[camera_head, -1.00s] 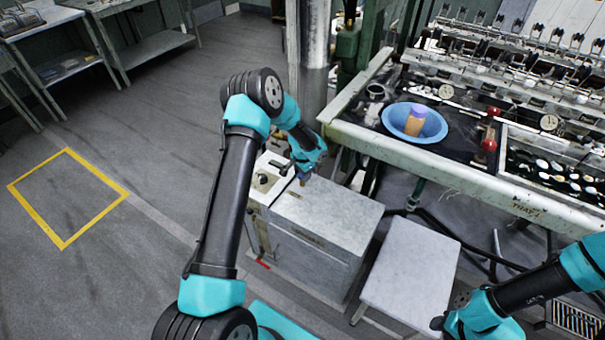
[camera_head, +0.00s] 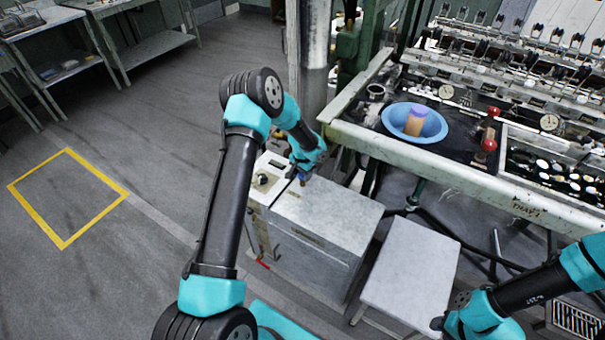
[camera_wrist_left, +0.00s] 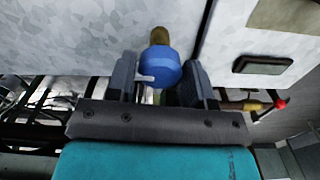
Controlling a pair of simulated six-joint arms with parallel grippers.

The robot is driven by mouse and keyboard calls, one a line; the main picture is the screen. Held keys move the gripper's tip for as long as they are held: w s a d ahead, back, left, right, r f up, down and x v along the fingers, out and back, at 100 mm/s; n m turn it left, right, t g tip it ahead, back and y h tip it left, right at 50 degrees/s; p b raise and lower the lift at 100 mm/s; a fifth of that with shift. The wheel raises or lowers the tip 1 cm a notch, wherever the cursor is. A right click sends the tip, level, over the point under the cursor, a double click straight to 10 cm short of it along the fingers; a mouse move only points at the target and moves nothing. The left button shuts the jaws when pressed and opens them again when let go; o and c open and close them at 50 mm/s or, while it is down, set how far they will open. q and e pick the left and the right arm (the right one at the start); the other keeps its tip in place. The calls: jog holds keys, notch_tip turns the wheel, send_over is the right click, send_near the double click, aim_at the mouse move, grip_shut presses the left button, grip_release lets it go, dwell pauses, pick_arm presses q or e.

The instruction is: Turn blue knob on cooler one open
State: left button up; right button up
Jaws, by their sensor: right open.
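The blue knob (camera_wrist_left: 160,66) sits between the fingers of my left gripper (camera_wrist_left: 160,82) in the left wrist view, with a brass stem behind it. Both fingers lie against its sides, with a small pale tab near the left finger. In the head view my left gripper (camera_head: 304,172) is over the back of a grey-white cabinet (camera_head: 325,213), which seems to be the cooler; the arm mostly hides the knob there. My right gripper (camera_head: 440,321) is open and empty at the lower right, near a stool.
A black dial (camera_head: 263,180) is on the cabinet's left part. The grey stool (camera_head: 412,268) stands to its right. The reeling bench (camera_head: 440,172) with a blue bowl (camera_head: 428,133) is behind. A red-tipped brass fitting (camera_wrist_left: 279,103) is right of the fingers.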

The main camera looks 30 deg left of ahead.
pick_arm(q)
jog(key=o, duration=0.4)
notch_tip(320, 180, up, 18)
jog(key=shift+f, duration=0.25)
dwell(0.4)
dwell(0.3)
jog(key=s+d+f+n+h, duration=0.1)
jog(key=s+d+f+h, duration=0.1)
jog(key=s+d+f, duration=0.7)
jog(key=s+d+f+n+h, duration=0.1)
jog(key=s+d+f+h, duration=0.1)
jog(key=s+d+f, duration=0.75)
jog(key=shift+n+t, duration=0.4)
jog(key=shift+n, duration=0.4)
jog(key=s, duration=0.7)
jog(key=s+a, duration=0.1)
jog(key=s, duration=0.3)
jog(key=shift+s, duration=0.15)
